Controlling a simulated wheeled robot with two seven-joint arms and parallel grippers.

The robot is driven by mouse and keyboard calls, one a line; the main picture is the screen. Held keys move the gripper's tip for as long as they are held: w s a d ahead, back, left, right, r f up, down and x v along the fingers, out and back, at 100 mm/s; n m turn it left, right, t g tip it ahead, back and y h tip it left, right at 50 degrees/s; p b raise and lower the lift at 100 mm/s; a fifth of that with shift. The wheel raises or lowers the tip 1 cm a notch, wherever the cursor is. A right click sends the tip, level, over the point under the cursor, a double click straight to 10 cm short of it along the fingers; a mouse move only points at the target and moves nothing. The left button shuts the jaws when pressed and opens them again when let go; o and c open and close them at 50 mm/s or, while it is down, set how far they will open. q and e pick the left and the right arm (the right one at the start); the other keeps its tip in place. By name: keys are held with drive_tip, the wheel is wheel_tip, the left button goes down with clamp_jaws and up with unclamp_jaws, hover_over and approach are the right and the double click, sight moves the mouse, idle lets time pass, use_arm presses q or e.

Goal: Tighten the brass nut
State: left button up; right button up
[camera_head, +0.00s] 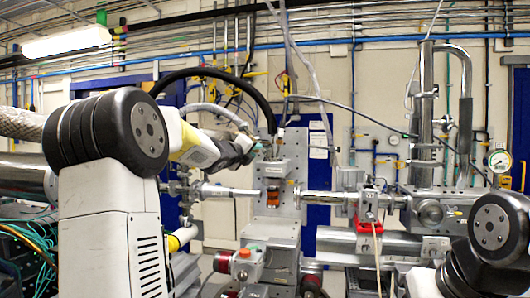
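My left arm comes in from the left, and its dark gripper (252,149) points right beside the grey block at the top of the upright metal plate (288,222). The fingertips are small and merge with the fittings behind them, so I cannot tell whether they are open, shut or touching anything. I cannot make out the brass nut for certain. A small copper-orange part (273,197) sits on the plate below the gripper. My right arm shows only at the lower right edge, and its gripper is not in view.
A tall steel cylinder (424,120) and a pressure gauge (500,161) stand at the right. A black hose (215,72) and thin cables hang around the gripper.

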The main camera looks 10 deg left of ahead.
use_arm(q)
clamp_jaws()
drive_tip(key=shift+r, duration=0.1)
drive_tip(key=n, duration=0.1)
drive_tip(key=r+n, duration=0.1)
drive_tip(key=n, duration=0.1)
drive_tip(key=shift+s+d, duration=0.1)
drive_tip(key=shift+d, duration=0.25)
wheel_tip(320, 180, up, 3)
drive_tip(key=n, duration=0.8)
drive_tip(key=shift+d+r+g, duration=0.1)
drive_tip(key=shift+r+g, duration=0.05)
drive_tip(key=shift+g, duration=0.25)
drive_tip(key=shift+w+a+r+n+g, duration=0.2)
drive_tip(key=shift+r+n, duration=0.15)
drive_tip(key=shift+n, duration=0.55)
drive_tip(key=shift+w+a+r+n+g, duration=0.15)
drive_tip(key=shift+r+n, duration=0.15)
drive_tip(key=shift+n, duration=0.6)
drive_tip(key=shift+s, duration=0.1)
